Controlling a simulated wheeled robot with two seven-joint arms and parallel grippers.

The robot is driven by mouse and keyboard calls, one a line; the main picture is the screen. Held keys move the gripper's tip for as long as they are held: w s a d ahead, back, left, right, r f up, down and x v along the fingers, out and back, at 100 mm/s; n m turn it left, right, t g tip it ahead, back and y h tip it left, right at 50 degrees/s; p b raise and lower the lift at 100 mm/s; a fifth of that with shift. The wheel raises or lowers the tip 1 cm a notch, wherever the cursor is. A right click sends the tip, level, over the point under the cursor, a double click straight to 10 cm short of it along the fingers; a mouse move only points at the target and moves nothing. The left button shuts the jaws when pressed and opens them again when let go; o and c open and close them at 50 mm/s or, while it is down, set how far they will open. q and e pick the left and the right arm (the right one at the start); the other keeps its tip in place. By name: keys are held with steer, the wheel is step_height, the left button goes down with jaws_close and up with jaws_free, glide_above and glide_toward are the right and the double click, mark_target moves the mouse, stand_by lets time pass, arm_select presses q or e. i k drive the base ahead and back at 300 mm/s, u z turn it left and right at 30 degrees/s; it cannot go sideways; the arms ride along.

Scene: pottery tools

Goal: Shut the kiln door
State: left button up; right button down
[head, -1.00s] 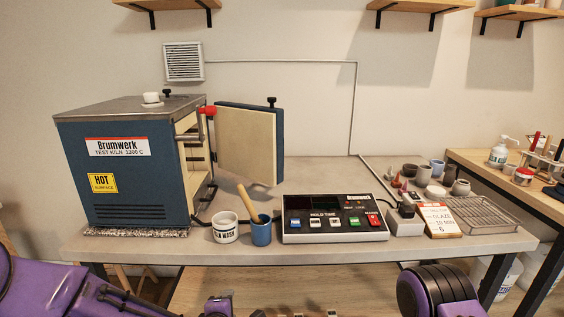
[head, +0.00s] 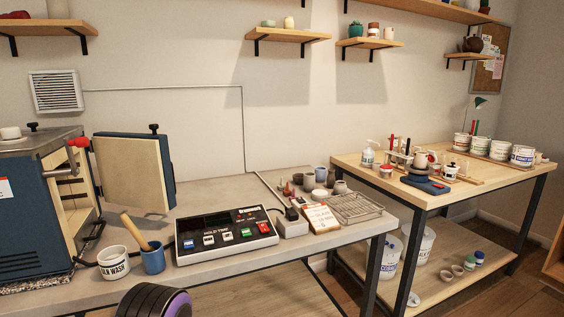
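The blue kiln (head: 30,225) stands at the left end of the grey table, partly cut off by the picture's left edge. Its front opening faces right and shows cream lining and shelves. The kiln door (head: 132,172) stands wide open to the right of the opening, its cream inner face turned toward me and its blue edge to the right. A metal handle with a red knob (head: 80,143) shows between kiln and door. Neither gripper is in view; only a dark, purple-edged part of my arm shows at the bottom edge.
On the grey table (head: 215,190), a white wash cup (head: 114,264), a blue cup (head: 153,259) with a wooden tool and a control box (head: 226,235) stand in front of the door. Small pots and a wire rack (head: 357,208) lie further right. A wooden table (head: 350,164) stands beyond.

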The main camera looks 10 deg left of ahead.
mark_target(135, 170)
steer(key=z, duration=0.95)
steer(key=i, duration=1.45)
steer(key=u, duration=2.55)
